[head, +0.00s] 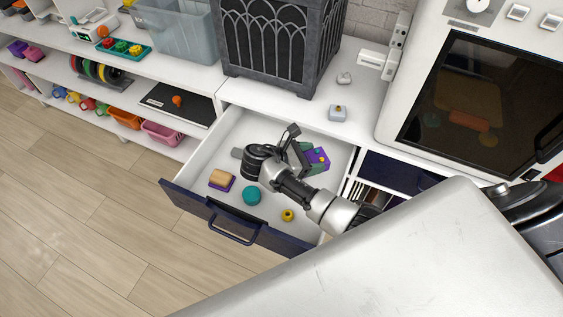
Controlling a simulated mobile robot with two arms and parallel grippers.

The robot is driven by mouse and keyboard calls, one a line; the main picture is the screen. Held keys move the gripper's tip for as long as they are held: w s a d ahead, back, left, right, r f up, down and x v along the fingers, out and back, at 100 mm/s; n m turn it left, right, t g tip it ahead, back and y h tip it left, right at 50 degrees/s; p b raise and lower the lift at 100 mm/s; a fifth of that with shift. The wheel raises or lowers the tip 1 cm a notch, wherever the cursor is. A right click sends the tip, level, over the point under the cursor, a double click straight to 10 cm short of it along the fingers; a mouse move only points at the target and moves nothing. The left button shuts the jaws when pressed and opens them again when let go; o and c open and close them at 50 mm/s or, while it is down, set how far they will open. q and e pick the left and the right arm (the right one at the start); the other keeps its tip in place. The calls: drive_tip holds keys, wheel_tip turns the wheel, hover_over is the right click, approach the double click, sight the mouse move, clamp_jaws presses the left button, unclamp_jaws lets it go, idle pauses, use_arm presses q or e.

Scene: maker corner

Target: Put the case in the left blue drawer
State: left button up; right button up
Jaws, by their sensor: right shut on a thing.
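The left blue drawer (205,214) is pulled open, with a dark blue front and a white inside. My right gripper (298,150) is over the back right part of the drawer. It is shut on what looks like the case (317,158), a small purple and green thing with coloured spots. The gripper and wrist hide part of it, and I cannot tell whether it touches the drawer floor. My left gripper is not in view.
In the drawer lie a tan and purple block (221,180), a teal round thing (252,196) and a yellow ring (288,215). A dark lattice box (275,45) stands on the white counter behind. A machine with a dark window (470,100) stands at right.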

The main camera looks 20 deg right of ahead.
wheel_tip(320, 180, down, 6)
drive_tip(key=shift+f+b, duration=0.2)
drive_tip(key=shift+b, duration=0.65)
drive_tip(key=shift+f+b, duration=0.5)
drive_tip(key=shift+f, duration=1)
drive_tip(key=shift+f, duration=0.1)
drive_tip(key=o, duration=1)
drive_tip(key=shift+c, duration=0.2)
drive_tip(key=shift+a+r, duration=0.15)
drive_tip(key=shift+r, duration=0.05)
drive_tip(key=p+v, duration=0.2)
drive_tip(key=v, duration=0.5)
